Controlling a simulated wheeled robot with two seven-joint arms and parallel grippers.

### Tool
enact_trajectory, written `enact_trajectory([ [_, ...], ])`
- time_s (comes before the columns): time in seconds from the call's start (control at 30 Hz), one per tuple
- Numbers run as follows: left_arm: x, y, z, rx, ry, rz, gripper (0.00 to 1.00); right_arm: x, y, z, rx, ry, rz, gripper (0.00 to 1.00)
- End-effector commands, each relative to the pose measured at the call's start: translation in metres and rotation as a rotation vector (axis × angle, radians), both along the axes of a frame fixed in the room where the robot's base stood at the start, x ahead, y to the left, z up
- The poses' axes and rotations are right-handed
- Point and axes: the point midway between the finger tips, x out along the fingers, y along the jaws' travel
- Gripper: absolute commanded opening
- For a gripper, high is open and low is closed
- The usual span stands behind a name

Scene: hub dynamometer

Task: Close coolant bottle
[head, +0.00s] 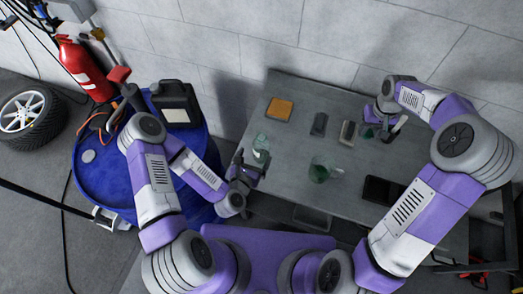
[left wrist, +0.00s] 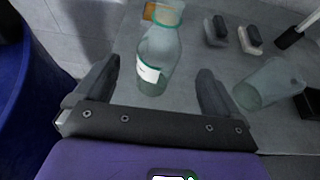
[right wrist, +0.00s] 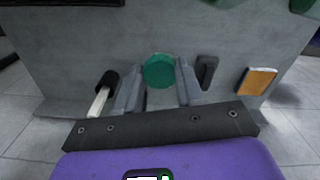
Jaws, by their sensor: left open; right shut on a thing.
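The coolant bottle (head: 261,147) is clear, pale green with a white label. It stands upright at the left edge of the grey table, its mouth bare in the left wrist view (left wrist: 158,55). My left gripper (head: 245,168) is open; in its wrist view the bottle lies between and beyond the fingers (left wrist: 155,85), and I cannot tell whether they touch it. A round green cap (right wrist: 159,71) is between the fingertips of my right gripper (right wrist: 158,82), which is shut on it. In the head view this gripper (head: 384,131) is over the table's far right part, away from the bottle.
The grey table (head: 290,205) carries a greenish clear beaker (head: 322,169), an orange pad (head: 279,109), small dark blocks (head: 319,124) and a black tablet (head: 383,191). A blue drum (head: 92,183) with a black canister (head: 177,104) stands left. Table space between bottle and beaker is clear.

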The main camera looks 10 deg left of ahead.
Motion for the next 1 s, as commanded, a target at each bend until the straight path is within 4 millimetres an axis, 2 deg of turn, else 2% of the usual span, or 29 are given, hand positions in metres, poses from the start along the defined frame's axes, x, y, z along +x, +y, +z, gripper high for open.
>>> enact_trajectory([
  [0.03, 0.005, -0.001, -0.007, 0.001, -0.004, -0.001, 0.97, 0.0, 0.0, -0.013, 0.0, 0.001, 0.0, 0.05],
  [0.3, 0.027, -0.007, -0.016, 0.001, -0.004, -0.001, 0.97, 0.0, 0.0, -0.045, 0.0, 0.0, 0.0, 0.05],
  [0.7, 0.044, -0.01, -0.022, 0.001, -0.003, 0.0, 0.97, 0.0, 0.0, -0.092, 0.0, 0.0, 0.0, 0.05],
  [1.0, 0.047, -0.012, -0.02, -0.001, 0.0, -0.002, 0.97, 0.0, 0.0, -0.104, 0.0, 0.0, 0.0, 0.05],
])
